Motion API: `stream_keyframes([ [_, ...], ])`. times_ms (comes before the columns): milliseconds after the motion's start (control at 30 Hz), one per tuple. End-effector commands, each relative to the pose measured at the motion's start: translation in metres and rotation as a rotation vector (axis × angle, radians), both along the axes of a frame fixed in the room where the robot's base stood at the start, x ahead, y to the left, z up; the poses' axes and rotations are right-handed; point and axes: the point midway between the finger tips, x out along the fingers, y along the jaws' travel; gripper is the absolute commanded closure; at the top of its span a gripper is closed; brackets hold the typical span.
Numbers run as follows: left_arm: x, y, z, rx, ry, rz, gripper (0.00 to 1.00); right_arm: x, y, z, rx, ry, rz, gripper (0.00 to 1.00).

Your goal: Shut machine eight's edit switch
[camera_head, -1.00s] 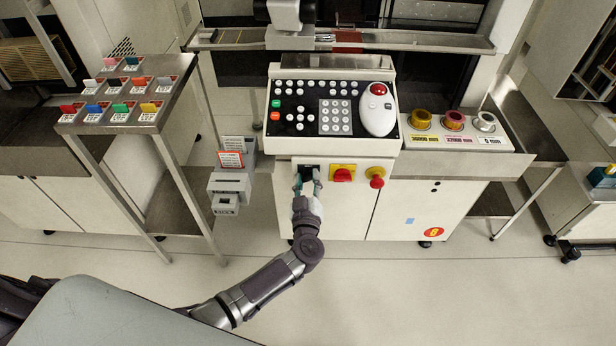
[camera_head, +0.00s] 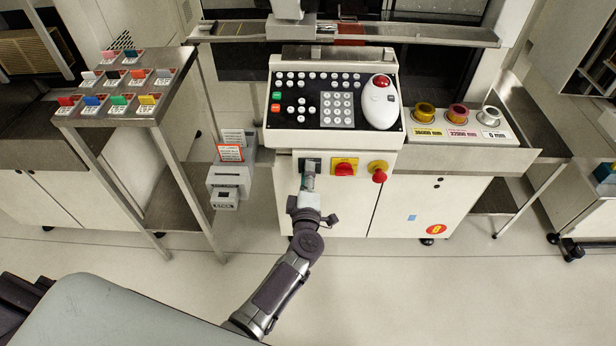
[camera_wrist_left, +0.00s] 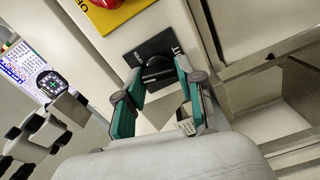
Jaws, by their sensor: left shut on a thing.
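The edit switch (camera_wrist_left: 155,70) is a black knob on a dark plate with small white lettering, seen tilted in the left wrist view. The plate (camera_head: 307,160) also shows in the head view, on the machine's front below the keypad, left of the yellow plate with the red knob. My left gripper (camera_head: 308,178) is in front of it and hides the knob there. In the left wrist view its teal fingers (camera_wrist_left: 158,74) are shut on the knob, one on each side. An orange round number label (camera_head: 436,229) is low on the cabinet. My right gripper is not in view.
A rack of coloured cards (camera_head: 118,86) and a grey card box (camera_head: 229,178) stand to the left. Spools (camera_head: 458,114) are at right.

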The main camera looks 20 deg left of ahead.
Motion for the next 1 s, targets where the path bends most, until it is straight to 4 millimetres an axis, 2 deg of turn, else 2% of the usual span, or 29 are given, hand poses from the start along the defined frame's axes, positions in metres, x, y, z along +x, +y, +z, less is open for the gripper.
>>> stream_keyframes([
  [400, -0.0005, 0.001, -0.0024, -0.196, -0.055, 0.002, 0.97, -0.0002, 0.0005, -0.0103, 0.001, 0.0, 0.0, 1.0],
  [967, -0.0005, 0.0009, -0.0019, -0.229, -0.064, 0.002, 0.97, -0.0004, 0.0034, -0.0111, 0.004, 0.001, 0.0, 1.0],
  [1000, -0.0004, 0.001, -0.0019, -0.229, -0.064, 0.002, 0.61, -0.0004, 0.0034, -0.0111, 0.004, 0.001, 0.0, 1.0],
])
